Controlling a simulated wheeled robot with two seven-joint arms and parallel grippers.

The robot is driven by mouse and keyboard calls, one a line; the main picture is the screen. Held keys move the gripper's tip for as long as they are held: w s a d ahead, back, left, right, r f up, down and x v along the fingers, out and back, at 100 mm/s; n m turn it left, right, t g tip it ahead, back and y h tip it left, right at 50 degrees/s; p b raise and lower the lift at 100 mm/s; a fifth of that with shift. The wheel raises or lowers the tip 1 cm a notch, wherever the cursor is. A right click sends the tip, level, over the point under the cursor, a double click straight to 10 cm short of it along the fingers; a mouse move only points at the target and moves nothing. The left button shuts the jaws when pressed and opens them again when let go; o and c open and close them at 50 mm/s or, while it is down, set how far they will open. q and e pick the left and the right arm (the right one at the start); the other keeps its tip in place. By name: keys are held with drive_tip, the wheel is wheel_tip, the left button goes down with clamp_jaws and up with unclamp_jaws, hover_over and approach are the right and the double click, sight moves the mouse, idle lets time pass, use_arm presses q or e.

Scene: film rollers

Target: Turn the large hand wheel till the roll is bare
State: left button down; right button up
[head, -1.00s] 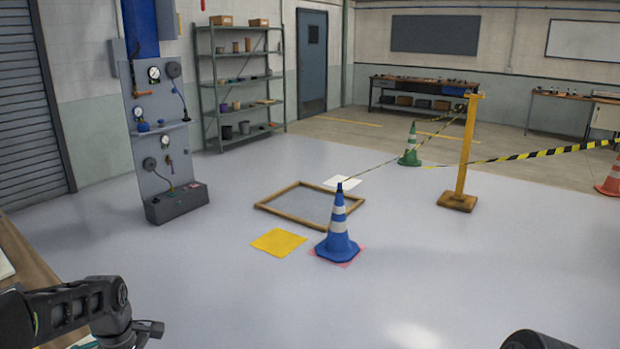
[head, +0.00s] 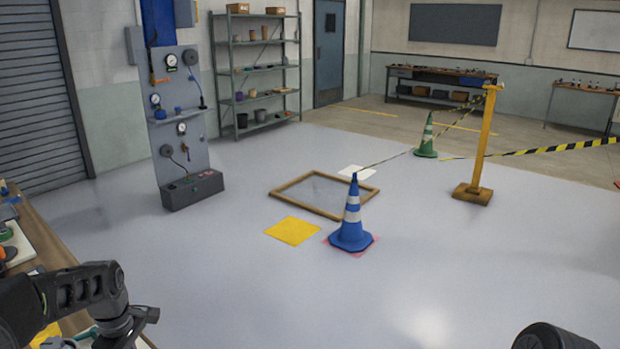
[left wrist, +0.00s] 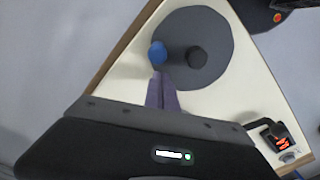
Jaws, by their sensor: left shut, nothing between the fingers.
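A large dark grey disc (left wrist: 215,38), which looks like the hand wheel, lies on a cream panel (left wrist: 118,78) in the left wrist view. It carries a blue knob (left wrist: 157,52) near its edge and a black hub (left wrist: 197,57). My left gripper (left wrist: 160,76) is shut and empty, its purple-grey fingertips just below the blue knob. I cannot tell whether they touch it. In the head view my left arm shows at the lower left, with no wheel clearly visible. I cannot make out the roll. My right gripper is out of view.
A device with red lit digits (left wrist: 279,140) sits at the panel's right. In the head view, a wooden bench (head: 45,240) runs along the left edge. A gauge board (head: 180,125), a blue cone (head: 351,225) and a yellow post (head: 481,145) stand beyond. Much of the floor is clear.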

use_arm(q)
drive_tip(key=shift+a, duration=0.1)
drive_tip(key=shift+s+a+f, duration=0.1)
drive_tip(key=shift+s+a, duration=0.1)
drive_tip(key=shift+a, duration=0.9)
drive_tip(key=shift+c, duration=2)
unclamp_jaws()
wheel_tip(320, 180, up, 7)
drive_tip(key=p, duration=0.5)
